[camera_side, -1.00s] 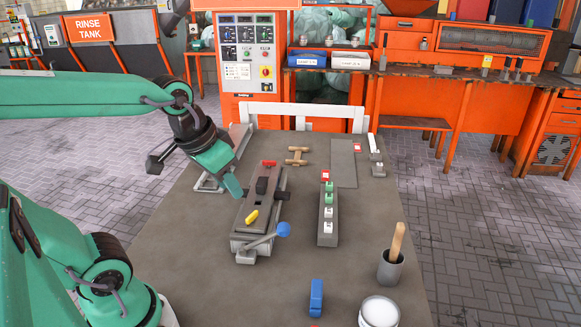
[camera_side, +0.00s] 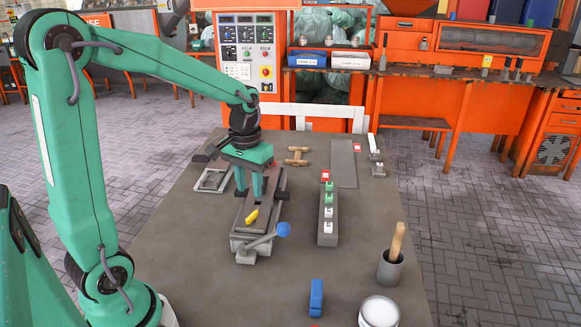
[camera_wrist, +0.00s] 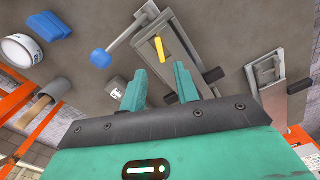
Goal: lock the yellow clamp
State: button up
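The yellow clamp (camera_side: 251,216) is a small yellow lever on the near part of a grey vise-like fixture (camera_side: 247,244). It also shows in the wrist view (camera_wrist: 160,49), beyond my fingertips. My gripper (camera_side: 257,190) points down over the far half of the fixture, behind the yellow clamp in the side view. In the wrist view my gripper (camera_wrist: 160,88) has its two green fingers apart with nothing held between them. The yellow clamp is apart from the fingers. The fixture's far end is partly hidden by my gripper.
A lever with a blue ball (camera_side: 283,229) sticks out at the fixture's near right. A grey block strip with switches (camera_side: 328,236) stands to the right. A blue block (camera_side: 316,298), a white tub (camera_side: 379,312) and a cup with a wooden handle (camera_side: 390,268) lie nearer. A grey frame (camera_side: 212,181) lies left.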

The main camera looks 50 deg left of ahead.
aim_at(252, 214)
jog(key=shift+f, duration=0.2)
jog(key=shift+f, duration=3.75)
grip_shut()
